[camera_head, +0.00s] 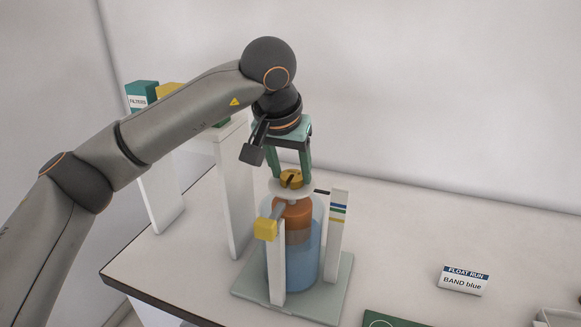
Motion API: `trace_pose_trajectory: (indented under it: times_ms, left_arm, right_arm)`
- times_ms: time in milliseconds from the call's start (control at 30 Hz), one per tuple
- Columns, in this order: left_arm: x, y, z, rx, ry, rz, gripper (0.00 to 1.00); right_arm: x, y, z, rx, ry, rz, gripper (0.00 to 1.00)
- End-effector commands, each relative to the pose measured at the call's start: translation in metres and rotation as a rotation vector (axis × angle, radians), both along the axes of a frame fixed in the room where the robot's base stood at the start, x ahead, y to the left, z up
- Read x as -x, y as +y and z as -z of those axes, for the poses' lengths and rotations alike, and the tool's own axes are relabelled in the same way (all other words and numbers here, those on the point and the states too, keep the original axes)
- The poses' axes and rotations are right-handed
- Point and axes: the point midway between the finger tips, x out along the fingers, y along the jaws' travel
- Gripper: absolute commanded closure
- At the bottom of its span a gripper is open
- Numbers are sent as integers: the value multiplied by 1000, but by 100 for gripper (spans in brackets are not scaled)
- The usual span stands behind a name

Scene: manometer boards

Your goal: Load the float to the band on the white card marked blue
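The white card (463,281) on the right of the table reads "FLOAT RUN, BAND blue". The float (293,214), an orange-brown body, sits in a clear cylinder (303,268) of blue liquid, partly under the surface. A white pan (276,187) tops the float. A slotted brass weight (291,179) is at the pan, between the green fingers of my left gripper (291,173), which look closed on its sides. Whether the weight rests on the pan is unclear. A white scale post (338,222) with blue, green and yellow bands stands right of the cylinder. My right gripper is not in view.
A white post with a yellow block (265,229) stands at the cylinder's front left. The grey-green base plate (250,283) carries the apparatus. A green tray (390,320) is at front. The table's right-rear is clear.

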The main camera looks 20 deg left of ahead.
Motion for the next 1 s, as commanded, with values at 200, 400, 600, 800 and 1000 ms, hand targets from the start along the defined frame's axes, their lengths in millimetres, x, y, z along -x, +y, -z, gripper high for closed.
trace_pose_trajectory:
  times_ms: [200,400,600,800,1000]
  left_arm:
    - [0,0,-1,0,-1,0,18]
    - [0,0,-1,0,0,0,9]
    - [1,0,-3,-1,0,0,9]
    - [12,0,-31,1,-6,-1,9]
    - [30,1,-73,0,-5,0,9]
  right_arm:
    - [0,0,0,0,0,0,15]
    - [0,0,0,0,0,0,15]
    - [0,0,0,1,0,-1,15]
    - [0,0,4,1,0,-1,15]
    - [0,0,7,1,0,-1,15]
